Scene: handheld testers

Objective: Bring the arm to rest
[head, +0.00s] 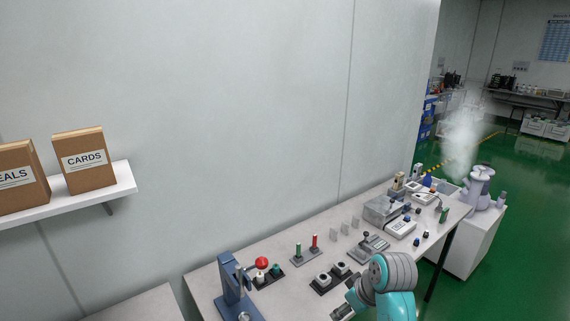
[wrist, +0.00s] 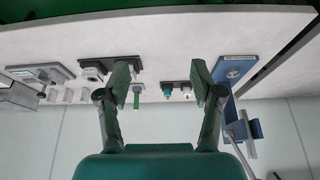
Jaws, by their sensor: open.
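My arm (head: 390,285), teal with a grey ribbed joint, reaches in from the bottom of the head view, in front of the bench. In the wrist view my gripper (wrist: 160,85) has its two green fingers spread apart, with nothing between them. The workbench (wrist: 200,40) shows beyond the fingers, with the picture turned over. My gripper's fingers are mostly cut off or hidden in the head view, so its height above the bench is hard to tell.
A shelf (head: 122,183) holds boxes at left. A vapour-emitting machine (head: 481,185) stands far right.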

